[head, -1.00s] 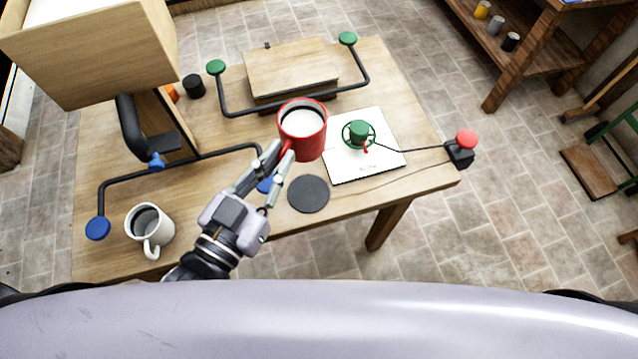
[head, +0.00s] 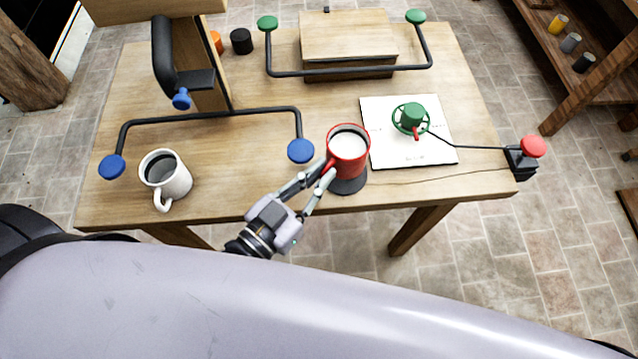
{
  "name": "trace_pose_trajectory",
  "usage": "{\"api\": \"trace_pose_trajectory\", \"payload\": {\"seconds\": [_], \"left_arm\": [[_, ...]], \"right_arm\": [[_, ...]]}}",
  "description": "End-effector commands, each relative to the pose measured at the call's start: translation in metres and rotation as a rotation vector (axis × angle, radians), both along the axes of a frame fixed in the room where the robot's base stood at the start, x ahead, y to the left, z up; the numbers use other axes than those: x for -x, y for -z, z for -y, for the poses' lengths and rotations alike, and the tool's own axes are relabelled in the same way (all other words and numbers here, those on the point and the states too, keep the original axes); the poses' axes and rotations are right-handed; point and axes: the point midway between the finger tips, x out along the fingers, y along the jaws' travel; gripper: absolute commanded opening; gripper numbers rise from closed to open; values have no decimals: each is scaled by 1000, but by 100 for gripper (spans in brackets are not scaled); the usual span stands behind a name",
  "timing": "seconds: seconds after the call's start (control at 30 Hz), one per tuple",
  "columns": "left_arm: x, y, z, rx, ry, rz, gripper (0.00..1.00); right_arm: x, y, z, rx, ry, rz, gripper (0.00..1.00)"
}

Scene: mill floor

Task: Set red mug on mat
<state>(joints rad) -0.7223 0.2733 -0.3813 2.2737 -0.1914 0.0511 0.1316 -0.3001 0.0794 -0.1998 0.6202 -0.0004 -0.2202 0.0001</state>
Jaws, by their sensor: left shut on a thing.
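The red mug (head: 347,155), filled with a pale content, is upright over the dark round mat (head: 349,187) near the table's front edge. The mug hides most of the mat, and only the mat's front part shows. I cannot tell whether the mug's base touches the mat or is slightly above it. My left gripper (head: 324,171) reaches in from the front left and is shut on the red mug at its handle side. My right gripper is not in view.
A white mug (head: 166,177) with dark content stands at the left. A blue-knobbed bar (head: 210,115) runs behind it. A white board (head: 387,145) with a green valve-like piece (head: 411,117) lies right of the mat. A red button box (head: 522,160) sits at the right corner.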

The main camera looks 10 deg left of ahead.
Motion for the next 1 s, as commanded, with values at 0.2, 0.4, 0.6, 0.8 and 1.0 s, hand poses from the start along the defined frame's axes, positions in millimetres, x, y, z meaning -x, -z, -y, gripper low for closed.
{"api": "trace_pose_trajectory", "payload": {"seconds": [0.2,0.4,0.6,0.8,1.0], "left_arm": [[0,31,0,-1,-1,-2,0],[0,36,0,0,0,1,0],[0,38,0,0,0,0,0],[0,40,0,-1,0,-2,18],[0,39,0,-1,0,-2,29]], "right_arm": [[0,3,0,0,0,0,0],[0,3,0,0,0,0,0],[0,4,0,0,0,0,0],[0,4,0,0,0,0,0],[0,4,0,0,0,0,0]]}}
